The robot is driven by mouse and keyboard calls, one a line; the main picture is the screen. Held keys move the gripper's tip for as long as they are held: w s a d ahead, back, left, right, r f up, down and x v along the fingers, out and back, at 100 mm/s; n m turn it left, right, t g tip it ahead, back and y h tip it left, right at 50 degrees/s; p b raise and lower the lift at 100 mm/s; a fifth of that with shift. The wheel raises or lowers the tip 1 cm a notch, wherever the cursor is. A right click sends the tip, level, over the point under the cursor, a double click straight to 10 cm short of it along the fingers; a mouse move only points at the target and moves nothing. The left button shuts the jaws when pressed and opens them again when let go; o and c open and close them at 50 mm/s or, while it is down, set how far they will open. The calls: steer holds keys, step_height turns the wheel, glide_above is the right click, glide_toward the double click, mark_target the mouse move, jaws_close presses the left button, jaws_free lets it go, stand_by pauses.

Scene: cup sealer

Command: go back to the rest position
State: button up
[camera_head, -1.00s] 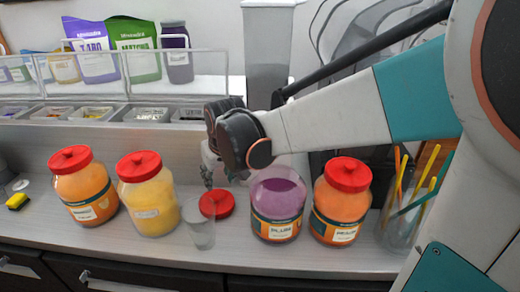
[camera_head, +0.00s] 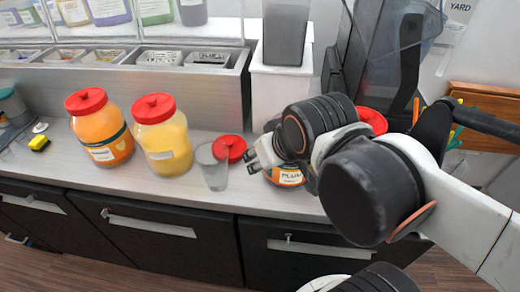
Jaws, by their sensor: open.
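My gripper (camera_head: 262,160) is open and empty, with its fingers pointing left. It appears in front of the plum jar (camera_head: 288,177) in the picture and hides most of it. My arm fills the right of the view and ends over the front of the counter.
Two red-lidded jars, one orange (camera_head: 101,128) and one yellow (camera_head: 163,138), stand on the counter (camera_head: 48,165). A clear cup (camera_head: 212,168) and a loose red lid (camera_head: 229,147) are left of my gripper. Another red lid (camera_head: 371,121) shows behind my arm. Floor is free at lower left.

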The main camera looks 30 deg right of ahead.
stand_by(0.3)
step_height(320, 180, down, 4)
steer(key=b, duration=0.4)
steer(key=shift+f, duration=0.25)
